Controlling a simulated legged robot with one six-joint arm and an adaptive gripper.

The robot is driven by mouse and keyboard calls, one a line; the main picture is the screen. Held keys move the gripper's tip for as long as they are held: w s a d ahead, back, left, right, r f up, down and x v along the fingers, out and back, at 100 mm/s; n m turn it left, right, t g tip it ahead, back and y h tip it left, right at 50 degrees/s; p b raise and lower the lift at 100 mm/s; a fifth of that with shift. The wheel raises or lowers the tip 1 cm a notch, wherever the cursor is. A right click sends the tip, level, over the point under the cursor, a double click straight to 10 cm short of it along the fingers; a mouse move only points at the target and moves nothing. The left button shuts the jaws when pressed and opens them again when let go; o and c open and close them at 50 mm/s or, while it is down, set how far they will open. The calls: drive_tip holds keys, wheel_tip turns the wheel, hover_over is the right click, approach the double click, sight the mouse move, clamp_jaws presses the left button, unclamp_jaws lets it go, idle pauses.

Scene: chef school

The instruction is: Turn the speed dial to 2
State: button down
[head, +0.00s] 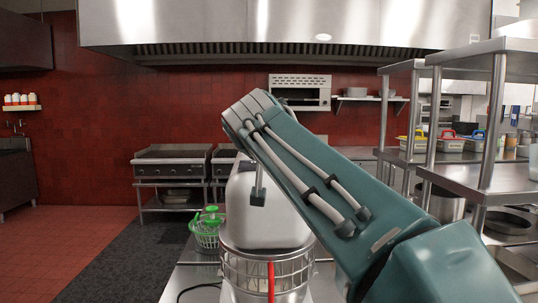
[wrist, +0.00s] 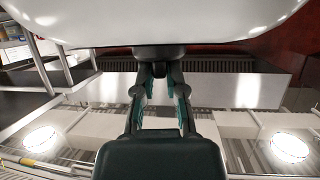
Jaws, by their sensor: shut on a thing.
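The mixer (head: 270,212) is a big pale rounded body in the middle of the head view. Its wire bowl guard (head: 290,268) shows below. In the wrist view, the mixer's glossy white body (wrist: 110,22) fills the top. A dark round knob, which looks like the speed dial (wrist: 158,51), sticks out from its lower edge. My gripper (wrist: 160,70) has its two fingers on that knob and is shut on it. No numbers or marks on the dial are readable. In the head view my arm crosses in front, and my fingertips and the dial are hidden.
Steel shelving (head: 480,178) with colored-handled containers is at the right. Cooking units (head: 172,165) stand along the red back wall, under a wide steel hood (head: 300,20). The floor at the left is clear.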

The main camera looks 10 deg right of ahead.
drive_tip(key=shift+a+f+m+g+h, duration=0.15)
drive_tip(key=shift+m+g+h, duration=0.15)
drive_tip(key=shift+m+h, duration=0.2)
drive_tip(key=c, duration=0.7)
unclamp_jaws()
drive_tip(key=shift+a, duration=0.1)
drive_tip(key=v, duration=1.2)
drive_tip(key=shift+a, duration=0.15)
